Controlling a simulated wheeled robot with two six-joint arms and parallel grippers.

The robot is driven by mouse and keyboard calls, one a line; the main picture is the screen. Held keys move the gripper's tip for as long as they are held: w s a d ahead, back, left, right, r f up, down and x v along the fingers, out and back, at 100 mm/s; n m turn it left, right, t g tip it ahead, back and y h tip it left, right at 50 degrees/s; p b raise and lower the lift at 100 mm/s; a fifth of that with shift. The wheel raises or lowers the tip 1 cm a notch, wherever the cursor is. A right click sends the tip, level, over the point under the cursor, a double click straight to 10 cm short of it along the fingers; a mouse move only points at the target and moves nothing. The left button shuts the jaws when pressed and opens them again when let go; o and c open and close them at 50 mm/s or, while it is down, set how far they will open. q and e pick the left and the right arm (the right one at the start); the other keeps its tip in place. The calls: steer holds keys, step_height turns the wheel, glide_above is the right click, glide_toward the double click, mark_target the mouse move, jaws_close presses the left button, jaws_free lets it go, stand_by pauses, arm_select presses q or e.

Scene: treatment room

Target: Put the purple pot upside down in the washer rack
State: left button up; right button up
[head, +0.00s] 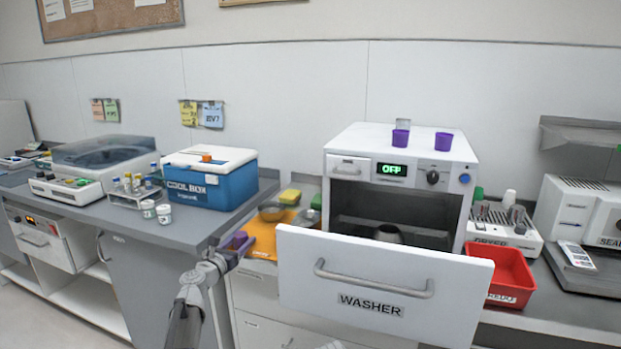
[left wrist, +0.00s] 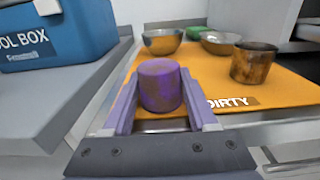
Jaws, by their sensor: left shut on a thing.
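My left gripper (head: 236,252) is shut on the purple pot (head: 239,239), over the front edge of the counter by the orange mat. In the left wrist view the purple pot (left wrist: 160,86) has brownish stains and stands roughly upright between the two fingers (left wrist: 162,115). Its upper face looks flat and closed. The washer (head: 350,196) has its front drawer (head: 300,262) pulled out, and its display reads OFF. A grey round vessel (head: 388,233) shows inside; the rack is mostly hidden behind the drawer front.
The orange mat (left wrist: 205,75), marked DIRTY, holds bowls (left wrist: 162,41) and a brown-stained pot (left wrist: 254,64). A blue cool box (head: 225,185) stands left. Two purple cups (head: 400,138) (head: 443,141) stand on the washer. A red bin (head: 510,275) is at its right.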

mark_target(237, 245)
arm_select(q)
steer(key=o, duration=1.1)
steer(key=shift+o, duration=0.2)
steer(key=shift+s, duration=0.15)
steer(key=v, duration=0.7)
steer(key=shift+s+a, duration=0.15)
steer(key=shift+s, duration=0.15)
